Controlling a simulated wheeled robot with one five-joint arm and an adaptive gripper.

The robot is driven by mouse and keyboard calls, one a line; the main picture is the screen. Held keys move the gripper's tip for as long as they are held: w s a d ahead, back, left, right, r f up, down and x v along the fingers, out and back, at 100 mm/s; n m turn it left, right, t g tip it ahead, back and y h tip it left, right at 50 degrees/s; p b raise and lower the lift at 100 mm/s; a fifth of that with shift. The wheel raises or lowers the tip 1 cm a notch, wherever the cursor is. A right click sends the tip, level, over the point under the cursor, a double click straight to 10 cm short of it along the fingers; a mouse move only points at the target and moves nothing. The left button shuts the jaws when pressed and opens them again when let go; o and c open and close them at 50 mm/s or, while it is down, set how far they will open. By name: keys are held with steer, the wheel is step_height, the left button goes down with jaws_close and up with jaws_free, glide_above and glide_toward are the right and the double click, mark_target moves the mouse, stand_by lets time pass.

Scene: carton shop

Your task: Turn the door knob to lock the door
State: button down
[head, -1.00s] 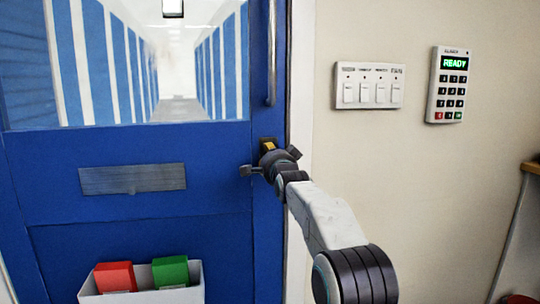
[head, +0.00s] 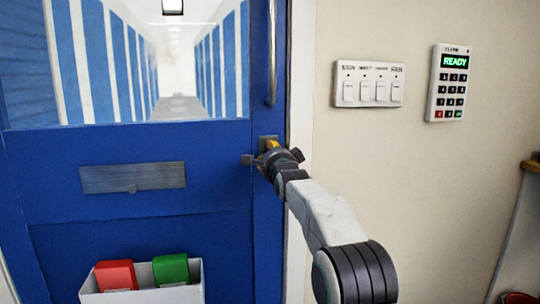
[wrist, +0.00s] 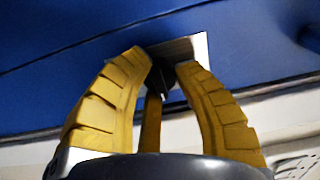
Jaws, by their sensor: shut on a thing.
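The blue door (head: 130,225) fills the left of the head view and appears closed against its white frame. My gripper (head: 270,146) is at the lock plate near the door's right edge, below the long vertical handle. In the wrist view, my gripper's yellow fingers (wrist: 165,62) are closed around a small dark knob (wrist: 166,80) in front of a square metal plate (wrist: 202,52). The fingers look rolled relative to the door. The gripper and wrist hide the knob in the head view, and its exact angle is hard to tell.
A metal vertical handle (head: 272,55) is above my gripper. A white switch panel (head: 369,84) and a keypad reading READY (head: 450,84) are on the wall at right. A white holder (head: 142,293) with red and green items is low on the door.

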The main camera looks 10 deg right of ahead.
steer(key=c, duration=0.9)
jaws_free()
steer(key=shift+o, duration=0.2)
steer(key=shift+s, duration=0.1)
steer(key=s, duration=1.1)
steer(key=shift+s, duration=0.4)
steer(key=shift+r, duration=0.1)
